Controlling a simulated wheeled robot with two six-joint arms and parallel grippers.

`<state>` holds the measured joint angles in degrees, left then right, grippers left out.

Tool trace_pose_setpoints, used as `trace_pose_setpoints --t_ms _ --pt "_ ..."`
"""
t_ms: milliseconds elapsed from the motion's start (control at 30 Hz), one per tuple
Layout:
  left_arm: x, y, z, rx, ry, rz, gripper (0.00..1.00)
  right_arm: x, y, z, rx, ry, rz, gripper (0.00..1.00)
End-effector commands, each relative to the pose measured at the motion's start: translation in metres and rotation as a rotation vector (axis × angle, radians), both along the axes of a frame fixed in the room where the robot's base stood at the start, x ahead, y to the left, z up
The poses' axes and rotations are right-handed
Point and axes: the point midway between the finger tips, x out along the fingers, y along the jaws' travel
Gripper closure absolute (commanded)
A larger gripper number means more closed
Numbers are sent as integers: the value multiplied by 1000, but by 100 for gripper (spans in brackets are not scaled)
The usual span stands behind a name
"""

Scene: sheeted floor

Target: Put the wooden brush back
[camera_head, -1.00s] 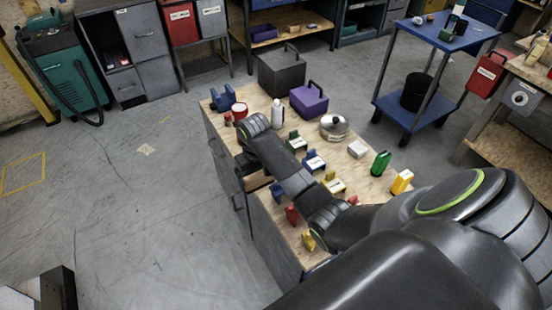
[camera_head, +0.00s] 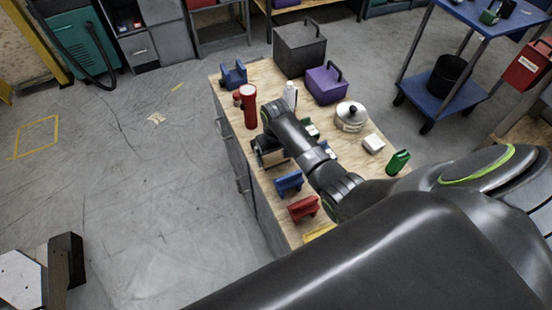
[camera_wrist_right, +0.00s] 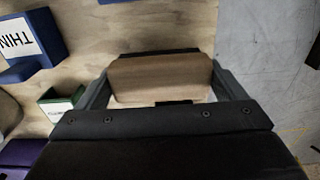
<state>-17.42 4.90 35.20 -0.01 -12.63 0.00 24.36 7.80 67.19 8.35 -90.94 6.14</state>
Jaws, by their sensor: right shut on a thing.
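In the right wrist view a brown wooden block-shaped piece, which I take to be the wooden brush (camera_wrist_right: 160,77), lies between the two fingers of my right gripper (camera_wrist_right: 162,85). The gripper is shut on it; no bristles show. In the head view my right gripper (camera_head: 268,153) is at the left edge of the wooden workbench top (camera_head: 262,80), partly hidden by my forearm. Small coloured holders stand on the bench: a blue one (camera_head: 289,183), a red one (camera_head: 303,208) and a green one (camera_head: 311,128). My left gripper is not in view.
A blue cart (camera_head: 431,95) is beyond.

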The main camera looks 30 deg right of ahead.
Motion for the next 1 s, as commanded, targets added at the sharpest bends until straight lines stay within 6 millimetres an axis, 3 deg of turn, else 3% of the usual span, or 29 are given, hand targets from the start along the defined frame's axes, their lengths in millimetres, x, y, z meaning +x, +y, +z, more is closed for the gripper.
trace_pose_setpoints --t_ms 200,600,633,700,1000 --pt "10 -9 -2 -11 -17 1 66 0 0 -25 0 1 0 34" --pt "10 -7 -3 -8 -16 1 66 0 0 -30 0 0 0 34" --pt "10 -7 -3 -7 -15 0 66 0 0 -30 0 1 0 8" --pt "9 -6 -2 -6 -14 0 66 0 0 -29 0 0 0 0" --pt "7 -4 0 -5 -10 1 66 0 0 -25 0 -1 0 0"
